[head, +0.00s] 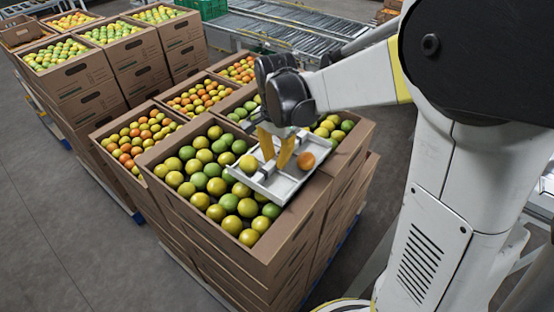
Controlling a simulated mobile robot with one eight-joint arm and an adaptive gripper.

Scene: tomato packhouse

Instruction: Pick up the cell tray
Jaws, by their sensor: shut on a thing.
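The cell tray (268,188) is a shallow grey-white tray with raised dividers. It lies tilted across the near right edge of a front carton, over the tomatoes. A yellow-green tomato (249,163) and an orange tomato (306,160) sit in its cells. My gripper (281,157) has yellow fingers reaching down onto the middle of the tray, between the two tomatoes. It is shut on the tray. The exact contact of the fingertips is partly hidden by the fingers themselves. I cannot tell whether the tray still rests on the carton.
An open carton (290,238) full of green and yellow tomatoes stands under the tray, on a stack with more full cartons behind. Another carton stack (85,95) stands at the back left. A roller conveyor (285,35) runs behind. The grey floor (60,215) at left is clear.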

